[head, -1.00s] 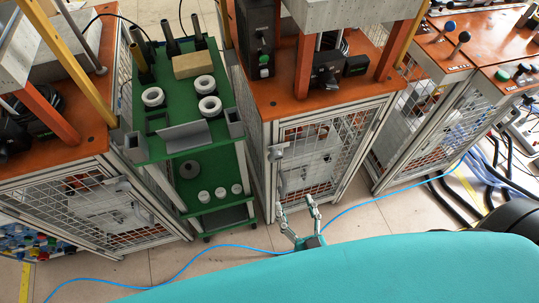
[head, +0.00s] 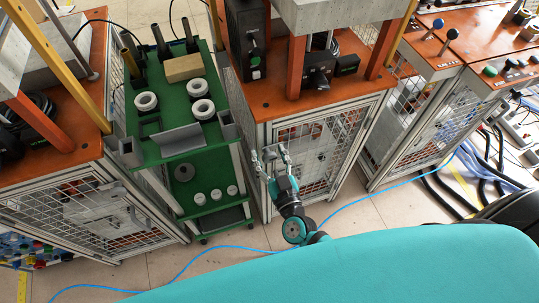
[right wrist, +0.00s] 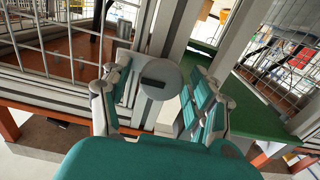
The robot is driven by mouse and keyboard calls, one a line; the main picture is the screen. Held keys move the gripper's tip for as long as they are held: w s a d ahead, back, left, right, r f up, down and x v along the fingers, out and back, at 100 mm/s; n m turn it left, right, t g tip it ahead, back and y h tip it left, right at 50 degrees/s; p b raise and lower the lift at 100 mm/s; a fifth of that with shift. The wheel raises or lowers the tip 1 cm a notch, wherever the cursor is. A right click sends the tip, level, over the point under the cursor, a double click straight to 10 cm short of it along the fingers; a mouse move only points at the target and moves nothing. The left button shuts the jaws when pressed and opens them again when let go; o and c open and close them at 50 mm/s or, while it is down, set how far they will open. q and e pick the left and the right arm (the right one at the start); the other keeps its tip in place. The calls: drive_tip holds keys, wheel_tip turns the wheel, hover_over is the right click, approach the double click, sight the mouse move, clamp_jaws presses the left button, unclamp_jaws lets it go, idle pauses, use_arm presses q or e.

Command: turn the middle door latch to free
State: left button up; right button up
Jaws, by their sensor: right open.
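The middle door (head: 318,152) is a wire-mesh panel on the front of the middle orange-topped cabinet. Its latch (right wrist: 160,82) shows in the right wrist view as a round grey knob with a dark slot, beside the door frame. My right gripper (head: 270,154) is open in front of the door's left edge in the head view. In the right wrist view the two fingers of my right gripper (right wrist: 160,73) stand on either side of the knob, with gaps visible. In the head view the fingers largely cover the latch. My left gripper is not in view.
A green cart (head: 181,150) with white rings and cups stands close left of the middle cabinet. Other mesh cabinets stand at the left (head: 80,215) and right (head: 425,130). A blue cable (head: 345,204) lies on the floor.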

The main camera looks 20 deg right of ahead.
drive_tip(key=shift+c, duration=1.1)
drive_tip(key=c, duration=0.9)
drive_tip(key=shift+c, duration=0.2)
